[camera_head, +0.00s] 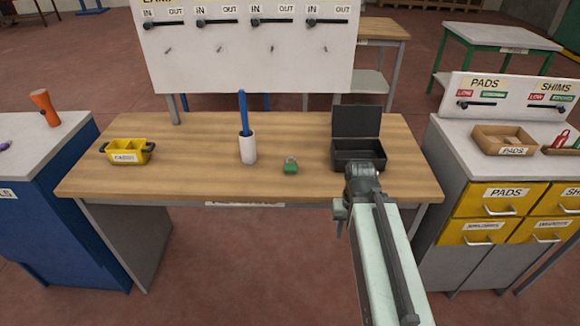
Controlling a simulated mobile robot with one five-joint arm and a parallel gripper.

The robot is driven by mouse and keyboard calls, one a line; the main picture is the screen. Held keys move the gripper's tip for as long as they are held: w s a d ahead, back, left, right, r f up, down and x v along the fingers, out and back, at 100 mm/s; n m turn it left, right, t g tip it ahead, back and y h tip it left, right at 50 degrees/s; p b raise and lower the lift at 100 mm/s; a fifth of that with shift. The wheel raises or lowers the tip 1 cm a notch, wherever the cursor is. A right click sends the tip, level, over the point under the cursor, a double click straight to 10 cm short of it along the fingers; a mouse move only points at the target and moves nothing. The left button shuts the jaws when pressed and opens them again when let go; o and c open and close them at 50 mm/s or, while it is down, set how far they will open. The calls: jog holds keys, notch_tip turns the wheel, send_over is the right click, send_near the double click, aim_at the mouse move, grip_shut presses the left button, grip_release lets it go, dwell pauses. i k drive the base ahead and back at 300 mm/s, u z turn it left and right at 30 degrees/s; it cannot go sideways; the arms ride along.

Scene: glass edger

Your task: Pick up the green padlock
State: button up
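The green padlock (290,167) stands on the wooden workbench (210,180), near the middle of its top. It is small, with a green body and a grey shackle. My arm reaches in from the lower right. My gripper (361,179) seems to be the dark grey end of the arm, at the bench's front edge, right of the padlock and apart from it. Its fingers cannot be made out, so I cannot tell whether it is open. Nothing is seen held in it.
A white cup (248,149) with a blue stick stands left of the padlock. An open black box (345,157) is to its right, partly behind my arm. A yellow bin (124,155) is at the far left. A white board (245,60) rises behind. Bare wood surrounds the padlock.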

aim_at(289, 168)
jog(key=u, duration=0.55)
jog(key=k, duration=0.6)
jog(key=u, duration=0.5)
jog(key=k, duration=0.85)
jog(key=u, duration=0.6)
jog(key=i, duration=1.55)
jog(key=z, duration=0.4)
jog(key=i, duration=0.8)
jog(key=u, duration=0.05)
jog(key=k, duration=0.9)
jog(key=z, duration=0.2)
jog(key=i, duration=0.95)
jog(key=u, duration=0.05)
